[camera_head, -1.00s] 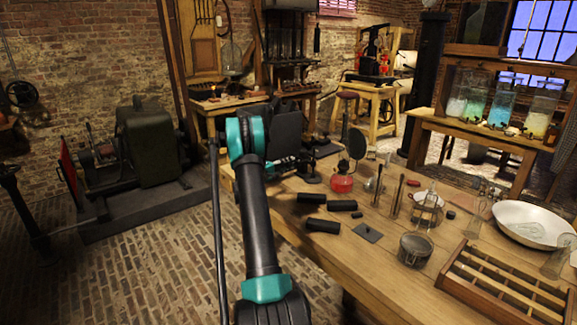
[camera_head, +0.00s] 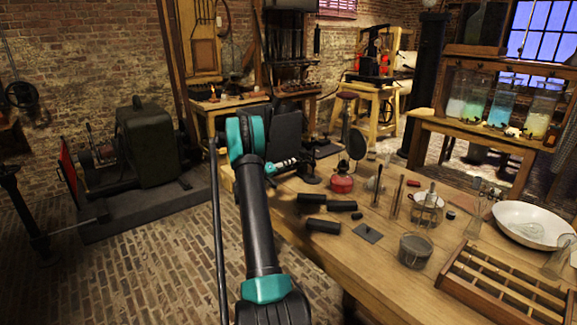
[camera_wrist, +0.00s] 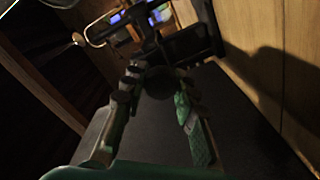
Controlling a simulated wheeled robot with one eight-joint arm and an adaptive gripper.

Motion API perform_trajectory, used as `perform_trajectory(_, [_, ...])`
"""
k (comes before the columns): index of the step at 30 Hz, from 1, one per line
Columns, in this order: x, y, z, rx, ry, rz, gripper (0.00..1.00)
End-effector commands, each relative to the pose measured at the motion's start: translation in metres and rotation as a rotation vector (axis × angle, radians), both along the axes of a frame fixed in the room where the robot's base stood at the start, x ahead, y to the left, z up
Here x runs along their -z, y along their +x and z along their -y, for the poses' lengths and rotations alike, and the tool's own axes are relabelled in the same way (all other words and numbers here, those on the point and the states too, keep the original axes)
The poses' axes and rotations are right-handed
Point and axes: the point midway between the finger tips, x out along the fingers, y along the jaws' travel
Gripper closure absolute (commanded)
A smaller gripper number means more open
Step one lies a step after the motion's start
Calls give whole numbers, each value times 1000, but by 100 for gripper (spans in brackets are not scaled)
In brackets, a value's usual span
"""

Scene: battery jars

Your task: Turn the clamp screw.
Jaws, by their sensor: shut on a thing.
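In the wrist view my gripper (camera_wrist: 158,76) has its two fingers on either side of a dark, rounded knob (camera_wrist: 158,84), which appears to be the clamp screw. The fingers are shut on it. A dark frame or clamp body (camera_wrist: 185,45) stands just beyond the fingertips; its details are lost in shadow. In the head view my arm reaches forward to the left end of the workbench (camera_head: 310,245).
A dark machine (camera_head: 148,145) stands on the floor at left. The brick floor between is open.

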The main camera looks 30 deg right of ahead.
Motion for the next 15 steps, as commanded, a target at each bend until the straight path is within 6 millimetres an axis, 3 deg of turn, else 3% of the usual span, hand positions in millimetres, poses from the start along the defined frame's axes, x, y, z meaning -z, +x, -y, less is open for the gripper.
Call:
perform_trajectory(12, [1, -1, -1, 2, 3, 8, 100])
perform_trajectory(13, [1, -1, -1, 2, 3, 8, 69])
perform_trajectory(15, [1, -1, -1, 2, 3, 8, 61])
